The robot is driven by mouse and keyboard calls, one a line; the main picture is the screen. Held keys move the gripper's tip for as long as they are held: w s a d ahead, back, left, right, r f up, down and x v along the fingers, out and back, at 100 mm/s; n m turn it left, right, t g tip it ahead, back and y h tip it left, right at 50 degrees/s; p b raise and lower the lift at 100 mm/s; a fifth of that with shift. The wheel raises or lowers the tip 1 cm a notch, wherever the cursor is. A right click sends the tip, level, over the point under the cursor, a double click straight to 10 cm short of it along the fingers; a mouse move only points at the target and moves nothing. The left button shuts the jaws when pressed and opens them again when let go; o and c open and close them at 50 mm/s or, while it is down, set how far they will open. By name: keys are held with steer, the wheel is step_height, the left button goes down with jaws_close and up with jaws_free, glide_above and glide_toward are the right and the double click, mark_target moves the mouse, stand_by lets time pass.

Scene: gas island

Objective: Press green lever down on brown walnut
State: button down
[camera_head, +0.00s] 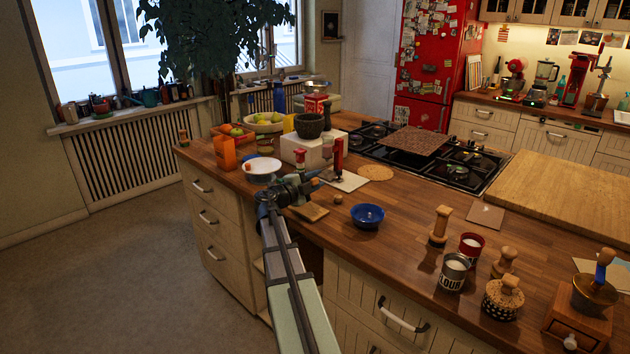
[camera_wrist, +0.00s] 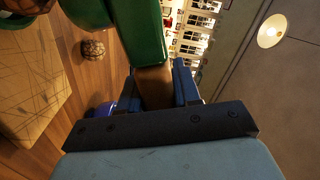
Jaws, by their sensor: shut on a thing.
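The green lever (camera_wrist: 137,32) runs down from the top of the wrist view into my gripper (camera_wrist: 157,85). Its brown end (camera_wrist: 154,88) sits between the two blue fingers, which are shut on it. A round brown, patterned thing that looks like a walnut (camera_wrist: 93,49) lies on the wooden counter left of the lever, apart from my gripper. A small brown ball, perhaps the same walnut, shows in the head view (camera_head: 338,198). There, my gripper (camera_head: 305,186) is low over the counter's front edge, and I cannot make out the lever.
A scratched wooden board (camera_wrist: 28,95) fills the left of the wrist view. In the head view, a blue bowl (camera_head: 368,220) is right of my gripper and a white bowl (camera_head: 262,171) left. A wooden mill (camera_head: 440,226) and tins stand farther right.

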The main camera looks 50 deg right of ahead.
steer(key=c, duration=0.9)
jaws_free()
steer(key=a, duration=1.4)
steer(key=shift+d, duration=0.1)
